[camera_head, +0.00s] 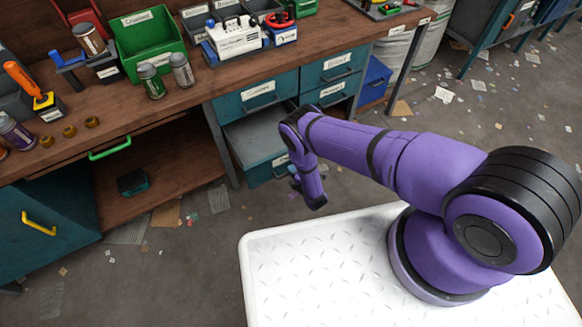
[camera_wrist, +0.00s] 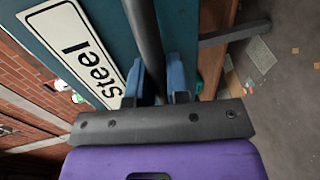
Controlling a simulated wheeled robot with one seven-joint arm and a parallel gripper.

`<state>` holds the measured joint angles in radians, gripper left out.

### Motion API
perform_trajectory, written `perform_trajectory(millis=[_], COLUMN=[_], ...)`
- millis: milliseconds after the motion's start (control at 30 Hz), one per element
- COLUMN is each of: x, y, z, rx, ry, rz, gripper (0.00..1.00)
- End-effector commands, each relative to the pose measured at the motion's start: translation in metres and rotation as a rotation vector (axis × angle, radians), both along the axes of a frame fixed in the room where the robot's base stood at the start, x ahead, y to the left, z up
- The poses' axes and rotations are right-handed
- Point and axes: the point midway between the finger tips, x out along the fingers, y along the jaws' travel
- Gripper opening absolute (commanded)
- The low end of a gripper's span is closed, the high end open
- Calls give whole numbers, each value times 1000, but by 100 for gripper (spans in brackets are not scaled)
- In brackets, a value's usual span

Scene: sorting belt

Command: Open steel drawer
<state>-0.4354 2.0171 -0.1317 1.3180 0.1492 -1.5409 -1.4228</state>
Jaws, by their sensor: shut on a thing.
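The steel drawer (camera_wrist: 92,20) is teal, with a white label reading "Steel" in the wrist view. In the head view the drawer (camera_head: 246,128) stands pulled out of the bench, its grey inside showing empty where visible. My gripper (camera_wrist: 168,75) is shut on the drawer's dark bar handle (camera_wrist: 146,35), with a blue finger on each side of it. In the head view my purple arm hides part of the drawer front, and the gripper (camera_head: 294,182) shows only in small part beside the front.
Closed teal drawers (camera_head: 258,90) sit above and to the right. The wooden bench top (camera_head: 110,112) carries a green bin (camera_head: 150,48), cans and a white box (camera_head: 235,37). A yellow-handled cabinet (camera_head: 45,225) stands at left. Scraps litter the open floor.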

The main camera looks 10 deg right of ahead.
Motion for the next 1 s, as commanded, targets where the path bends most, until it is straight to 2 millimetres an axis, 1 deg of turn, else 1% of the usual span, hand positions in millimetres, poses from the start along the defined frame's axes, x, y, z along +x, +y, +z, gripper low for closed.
perform_trajectory(millis=[133,467,500,600,867,1000], x=[-5,-6,-6,-6,-6,-14], y=[-2,-2,-2,-2,-2,-5], z=[0,0,0,0,0,1], rx=[0,0,0,0,0,0], ry=[1,1,1,1,0,1], rz=[0,0,0,0,0,0], gripper=[0,0,21,41,41,41])
